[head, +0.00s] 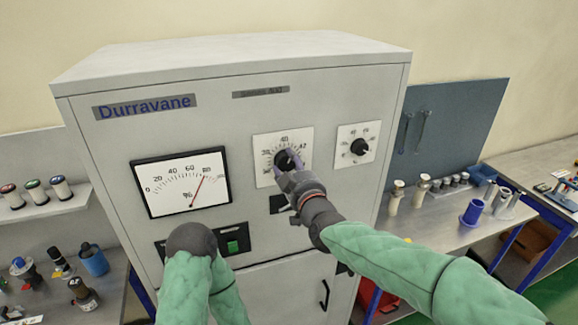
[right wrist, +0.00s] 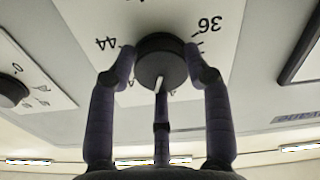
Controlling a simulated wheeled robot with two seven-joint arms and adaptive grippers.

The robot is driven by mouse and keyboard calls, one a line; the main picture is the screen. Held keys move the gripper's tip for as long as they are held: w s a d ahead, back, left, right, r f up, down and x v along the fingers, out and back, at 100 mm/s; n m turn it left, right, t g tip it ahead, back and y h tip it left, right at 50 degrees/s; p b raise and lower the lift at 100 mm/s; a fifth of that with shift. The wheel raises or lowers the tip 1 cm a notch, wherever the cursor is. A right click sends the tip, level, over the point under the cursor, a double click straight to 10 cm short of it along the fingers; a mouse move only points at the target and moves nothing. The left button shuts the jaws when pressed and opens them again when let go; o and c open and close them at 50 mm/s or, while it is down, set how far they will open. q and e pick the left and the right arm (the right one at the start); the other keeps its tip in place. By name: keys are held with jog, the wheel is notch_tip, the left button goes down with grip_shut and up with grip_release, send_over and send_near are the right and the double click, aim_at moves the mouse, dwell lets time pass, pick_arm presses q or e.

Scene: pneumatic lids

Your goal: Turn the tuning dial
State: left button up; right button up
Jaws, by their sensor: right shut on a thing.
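The tuning dial is a round dark knob (head: 288,158) on a white scale plate (head: 264,146) on the front of the grey cabinet. My right gripper (head: 287,169) reaches it from below right and is shut on the knob. In the right wrist view the fingers press on the knob (right wrist: 160,58) from both sides, with a third finger below. A pale pointer mark shows on the knob's lower edge there. The numbers 36 and 44 show beside the fingers; the scale part behind the hand is hidden. My left arm shows at the bottom, but its gripper does not.
A meter (head: 182,182) with a red needle near 80 sits left of the dial. A smaller dial (head: 359,147) sits to the right. A green button (head: 232,246) is below the meter. Benches with loose parts stand on both sides of the cabinet (head: 120,240).

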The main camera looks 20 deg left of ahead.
jog(key=shift+f+n, duration=0.75)
jog(key=shift+n, duration=0.05)
jog(key=o, duration=1)
jog(key=shift+o, duration=0.6)
jog(key=shift+w+r, duration=0.1)
jog(key=shift+r, duration=0.35)
jog(key=shift+d, duration=0.1)
